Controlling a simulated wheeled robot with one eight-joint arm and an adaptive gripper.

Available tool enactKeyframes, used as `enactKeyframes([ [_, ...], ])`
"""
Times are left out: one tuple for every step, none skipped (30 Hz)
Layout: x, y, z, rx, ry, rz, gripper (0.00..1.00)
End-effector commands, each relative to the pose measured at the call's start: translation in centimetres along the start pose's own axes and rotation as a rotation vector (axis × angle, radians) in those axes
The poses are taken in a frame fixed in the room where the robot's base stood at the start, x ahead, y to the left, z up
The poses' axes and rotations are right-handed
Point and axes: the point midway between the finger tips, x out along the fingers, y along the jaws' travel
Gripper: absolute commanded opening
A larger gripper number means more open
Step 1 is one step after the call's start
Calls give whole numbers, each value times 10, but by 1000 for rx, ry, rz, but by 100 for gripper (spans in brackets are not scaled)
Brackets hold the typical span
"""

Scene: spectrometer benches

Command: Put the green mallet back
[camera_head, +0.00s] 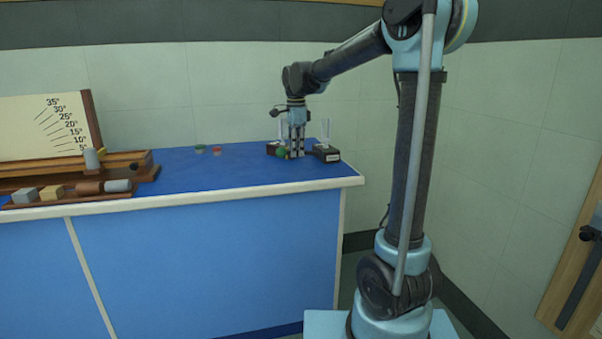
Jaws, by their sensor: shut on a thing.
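My gripper (295,152) points straight down over the right end of the blue bench, with its fingertips close to the bench top. It is shut on the green mallet (282,153), whose green part shows just left of the fingers. The rest of the mallet is hidden by the fingers or too small to make out. Dark stands with clear upright tubes are close beside the gripper: one (272,148) is partly behind it at the left, and one (327,153) with a pale label is just right of it.
A green dish (200,149) and a red dish (217,150) lie left of the gripper. A wooden rack with blocks (70,191) and an angle board (45,125) fill the bench's left end. The bench's middle (230,175) is clear. A wall stands behind.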

Motion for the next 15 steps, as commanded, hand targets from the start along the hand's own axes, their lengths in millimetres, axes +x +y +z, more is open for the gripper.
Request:
enactKeyframes([
  [9, 0, 0, 0, 0, 0, 0],
  [13, 0, 0, 0, 0, 0, 0],
  [18, 0, 0, 0, 0, 0, 0],
  [21, 0, 0, 0, 0, 0, 0],
  [24, 0, 0, 0, 0, 0, 0],
  [27, 0, 0, 0, 0, 0, 0],
  [28, 0, 0, 0, 0, 0, 0],
  [29, 0, 0, 0, 0, 0, 0],
  [31, 0, 0, 0, 0, 0, 0],
  [33, 0, 0, 0, 0, 0, 0],
  [35, 0, 0, 0, 0, 0, 0],
  [39, 0, 0, 0, 0, 0, 0],
  [43, -1, 0, 0, 0, 0, 0],
  [46, -1, 0, 0, 0, 0, 0],
  [52, -1, 0, 0, 0, 0, 0],
])
